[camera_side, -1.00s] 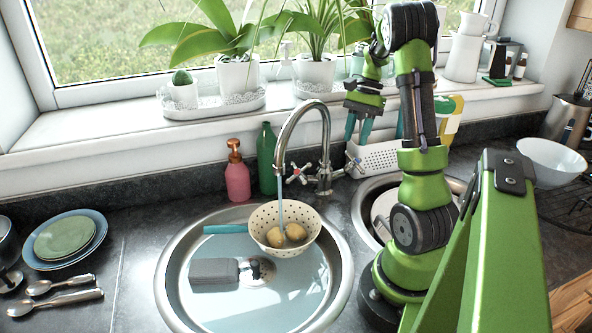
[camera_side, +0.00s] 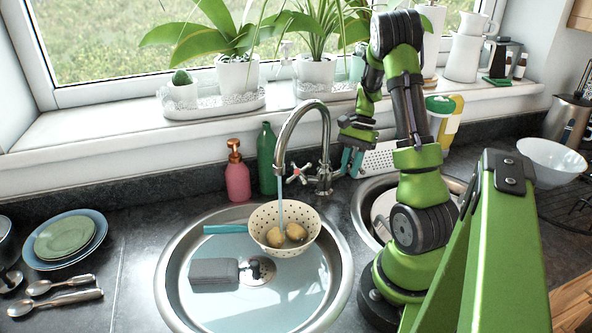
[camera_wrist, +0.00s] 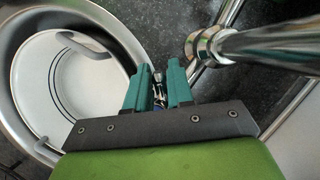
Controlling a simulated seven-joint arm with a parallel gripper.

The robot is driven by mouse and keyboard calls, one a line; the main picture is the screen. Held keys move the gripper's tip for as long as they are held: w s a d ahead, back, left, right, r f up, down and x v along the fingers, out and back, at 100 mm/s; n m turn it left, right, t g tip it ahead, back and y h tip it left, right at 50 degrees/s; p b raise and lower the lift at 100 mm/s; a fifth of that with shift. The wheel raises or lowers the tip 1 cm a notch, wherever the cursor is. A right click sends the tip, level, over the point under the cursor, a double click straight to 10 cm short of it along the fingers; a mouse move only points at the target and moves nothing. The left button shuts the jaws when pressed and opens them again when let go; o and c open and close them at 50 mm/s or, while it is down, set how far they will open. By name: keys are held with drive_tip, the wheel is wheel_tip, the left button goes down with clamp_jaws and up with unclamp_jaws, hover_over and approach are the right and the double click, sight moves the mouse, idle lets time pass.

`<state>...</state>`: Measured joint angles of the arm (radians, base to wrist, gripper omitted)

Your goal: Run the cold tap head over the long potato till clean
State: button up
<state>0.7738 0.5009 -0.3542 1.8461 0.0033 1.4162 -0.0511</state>
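The tap spout (camera_side: 322,125) arches over the left sink, and a pale blue stream falls from it into a cream colander (camera_side: 262,217). Two potatoes lie in the colander, a left one (camera_side: 274,237) and a right one (camera_side: 296,232); I cannot clearly tell which is longer. A cross handle with a red mark (camera_side: 299,173) is left of the tap base. My gripper (camera_side: 352,165) is right of the tap base, pointing down. In the wrist view its teal fingers (camera_wrist: 157,82) are apart, with a small metal handle with a blue mark (camera_wrist: 157,90) showing between or below them.
The left sink (camera_side: 172,285) holds water, a grey block (camera_side: 213,271) and a teal bar (camera_side: 224,229). Pink (camera_side: 237,180) and green (camera_side: 266,158) bottles stand behind. The right sink (camera_wrist: 22,50) holds a white lidded pan or plate (camera_wrist: 55,75). A white perforated basket (camera_side: 380,158) stands behind my gripper.

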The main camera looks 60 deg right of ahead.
clamp_jaws()
drive_tip(key=shift+w+d+r+m+t+y, duration=0.15)
drive_tip(key=shift+m+y, duration=0.2)
drive_tip(key=shift+m, duration=0.35)
drive_tip(key=shift+w+d+r+m+t+y, duration=0.15)
drive_tip(key=shift+m+y, duration=0.2)
drive_tip(key=shift+m, duration=0.35)
drive_tip(key=shift+a, duration=0.1)
drive_tip(key=shift+o, duration=1.6)
unclamp_jaws()
drive_tip(key=s+a+r, duration=0.5)
drive_tip(key=s+a, duration=0.4)
drive_tip(key=a, duration=0.3)
drive_tip(key=shift+s+a, duration=0.35)
drive_tip(key=shift+a, duration=0.05)
